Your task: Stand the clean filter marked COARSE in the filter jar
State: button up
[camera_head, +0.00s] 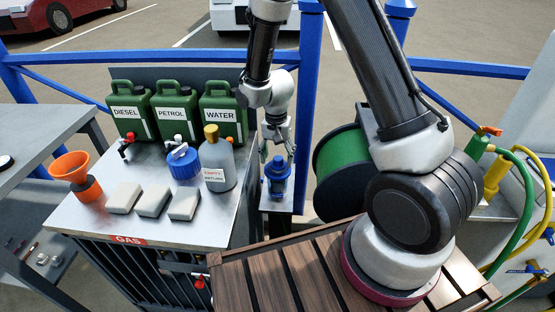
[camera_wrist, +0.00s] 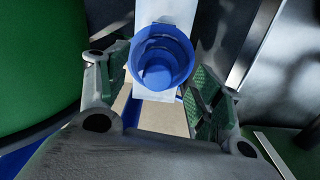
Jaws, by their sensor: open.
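A blue jar (camera_head: 277,183), which looks like the filter jar, stands on a narrow pale stand right of the grey bench. From above in the wrist view, the blue jar (camera_wrist: 184,62) shows a round open rim and a blue inside. My gripper (camera_head: 278,150) points down just above the jar. In the wrist view my gripper (camera_wrist: 162,88) has its green-padded fingers spread apart, with nothing held between them. The jar's rim lies beyond the fingertips. No COARSE marking is readable in either view.
Three pale blocks (camera_head: 153,202) lie on the bench (camera_head: 100,230), with an orange funnel (camera_head: 70,166), a blue-lidded container (camera_head: 183,162) and a grey bottle (camera_head: 218,166). Green cans (camera_head: 166,112) stand behind. A green hose reel (camera_head: 338,158) is close right of the jar.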

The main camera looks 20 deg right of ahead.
jog(key=s+d+r+n+t, duration=0.1)
jog(key=s+d+r, duration=0.1)
jog(key=r, duration=0.8)
jog(key=s+d+r, duration=0.1)
jog(key=d+r, duration=0.2)
jog(key=r, duration=0.7)
jog(key=s+d+r+n+t, duration=0.1)
jog(key=s+d+r, duration=0.2)
jog(key=s, duration=0.4)
jog(key=s+d+r+n+t, duration=0.1)
jog(key=s+d+r+n, duration=0.1)
jog(key=s+r, duration=0.3)
jog(key=s+d+r+n+t, duration=0.1)
jog(key=s+d+r+n, duration=0.1)
jog(key=s+d+r, duration=0.3)
jog(key=s, duration=0.4)
